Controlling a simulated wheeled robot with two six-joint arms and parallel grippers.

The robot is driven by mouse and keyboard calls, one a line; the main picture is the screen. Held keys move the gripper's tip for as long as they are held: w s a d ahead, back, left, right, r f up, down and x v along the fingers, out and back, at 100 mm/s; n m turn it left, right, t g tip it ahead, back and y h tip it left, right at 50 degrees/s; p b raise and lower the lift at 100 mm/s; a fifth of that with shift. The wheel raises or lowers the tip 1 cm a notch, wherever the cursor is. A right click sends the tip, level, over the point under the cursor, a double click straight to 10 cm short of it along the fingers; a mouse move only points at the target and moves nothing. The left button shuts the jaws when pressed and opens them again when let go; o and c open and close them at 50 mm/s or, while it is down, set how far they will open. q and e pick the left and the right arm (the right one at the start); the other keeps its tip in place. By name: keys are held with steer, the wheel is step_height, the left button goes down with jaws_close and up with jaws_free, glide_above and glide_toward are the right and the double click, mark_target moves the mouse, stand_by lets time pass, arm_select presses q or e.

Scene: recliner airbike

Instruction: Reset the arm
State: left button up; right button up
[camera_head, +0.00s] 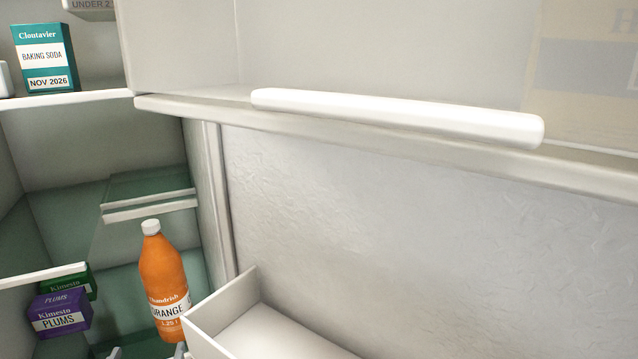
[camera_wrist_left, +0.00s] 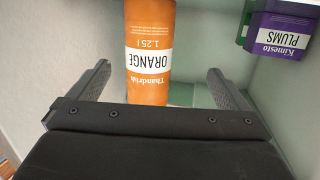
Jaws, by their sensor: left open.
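My left gripper (camera_head: 148,352) barely shows at the bottom edge of the head view, as two grey fingertips at the foot of an orange bottle (camera_head: 165,285). In the left wrist view the gripper (camera_wrist_left: 159,72) is open, with the bottle (camera_wrist_left: 150,50) in line between its fingers. A gap shows on each side, and the fingers do not grip it. The bottle has a white cap and an "ORANGE" label and stands nearly upright inside the fridge. The rest of my left arm is hidden below the head view. My right gripper is not in view.
Purple plums box (camera_head: 60,314) and a green box (camera_head: 80,283) are left of the bottle. Baking soda (camera_head: 45,58) stands on an upper shelf (camera_head: 65,100). A white bin (camera_head: 215,308) is close right of the bottle, below a white bar (camera_head: 400,117).

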arm_select(q)
steer(key=s+d+f+m+g+h, duration=0.1)
steer(key=s+d+f+g+h, duration=0.15)
steer(key=s+f+g, duration=0.75)
steer(key=s+d+f+m+g+h, duration=0.1)
steer(key=s+d+f+m+g, duration=0.3)
steer(key=s, duration=1.1)
steer(key=a+f+n+t, duration=0.1)
steer(key=a+f+n, duration=0.2)
steer(key=f, duration=2.2)
steer(key=s+d+f+g, duration=0.1)
steer(key=s+f, duration=1.3)
steer(key=f, duration=0.1)
steer(key=shift+s+f, duration=0.3)
steer(key=shift+f, duration=0.1)
steer(key=shift+s+d+f, duration=0.1)
steer(key=shift+s, duration=0.15)
steer(key=shift+c, duration=0.5)
